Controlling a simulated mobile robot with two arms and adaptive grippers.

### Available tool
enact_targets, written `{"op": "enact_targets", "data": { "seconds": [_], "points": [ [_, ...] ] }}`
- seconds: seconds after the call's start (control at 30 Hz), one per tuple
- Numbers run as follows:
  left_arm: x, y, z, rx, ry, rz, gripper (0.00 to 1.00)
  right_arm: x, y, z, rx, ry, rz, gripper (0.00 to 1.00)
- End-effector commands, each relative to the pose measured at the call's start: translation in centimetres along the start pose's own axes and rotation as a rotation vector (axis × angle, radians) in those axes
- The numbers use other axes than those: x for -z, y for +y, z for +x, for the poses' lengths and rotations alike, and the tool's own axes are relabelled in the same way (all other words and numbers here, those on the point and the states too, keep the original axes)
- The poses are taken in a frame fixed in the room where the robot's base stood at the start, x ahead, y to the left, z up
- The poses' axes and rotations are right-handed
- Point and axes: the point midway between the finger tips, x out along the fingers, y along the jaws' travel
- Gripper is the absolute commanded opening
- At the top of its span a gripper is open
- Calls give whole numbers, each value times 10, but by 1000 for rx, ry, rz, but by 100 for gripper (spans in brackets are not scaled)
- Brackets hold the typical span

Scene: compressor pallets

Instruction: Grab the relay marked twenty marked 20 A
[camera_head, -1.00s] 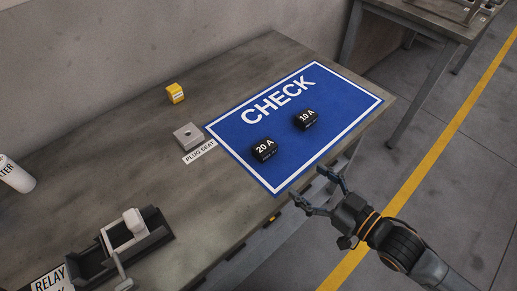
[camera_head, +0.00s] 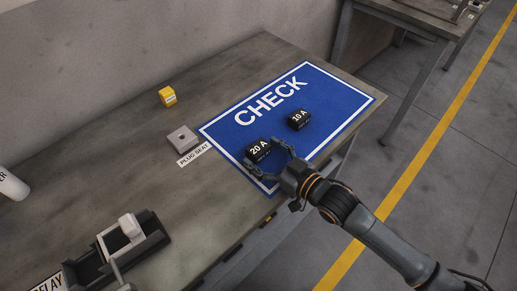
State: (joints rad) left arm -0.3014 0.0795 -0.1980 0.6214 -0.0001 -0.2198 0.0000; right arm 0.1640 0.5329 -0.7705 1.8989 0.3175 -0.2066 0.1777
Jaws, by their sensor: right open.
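The relay marked 20 A (camera_head: 258,150) is a small black block with white lettering on the blue CHECK mat (camera_head: 222,126), near the mat's front left part. A similar black relay marked 10 A (camera_head: 299,120) sits to its right and farther back. My right gripper (camera_head: 264,160) is open at the mat's front edge, its fingers close to the 20 A relay's near side. One fingertip overlaps the relay's right side in the picture; I cannot tell whether it touches. My left gripper is not in view.
A grey plug seat block (camera_head: 183,139) with its label lies left of the mat. A yellow block (camera_head: 167,96) stands behind it. A dark fixture with a white part (camera_head: 122,232) is at the front left, and a white cylinder (camera_head: 11,185) at the left edge.

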Motion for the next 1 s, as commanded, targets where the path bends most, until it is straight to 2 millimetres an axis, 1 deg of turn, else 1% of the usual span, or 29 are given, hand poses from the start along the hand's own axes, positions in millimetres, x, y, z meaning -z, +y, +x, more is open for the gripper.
{"op": "enact_targets", "data": {
  "seconds": [0.1,0.27,0.37,0.4,0.47,0.5,0.57,0.87,1.0],
  "points": [
    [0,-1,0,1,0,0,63,0,0,5,0,-1,0,79],
    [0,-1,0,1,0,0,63,-1,0,5,0,-1,0,79],
    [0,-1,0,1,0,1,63,-1,0,5,0,-1,0,61],
    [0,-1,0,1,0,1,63,0,0,5,0,-1,0,53],
    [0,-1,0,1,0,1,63,-1,0,4,0,-1,0,41],
    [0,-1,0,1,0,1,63,0,0,4,0,-1,0,32],
    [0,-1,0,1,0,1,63,-1,0,4,0,-1,0,21],
    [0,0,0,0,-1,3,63,1,0,4,0,0,0,20],
    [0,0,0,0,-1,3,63,8,0,3,0,1,0,20]
  ]
}}
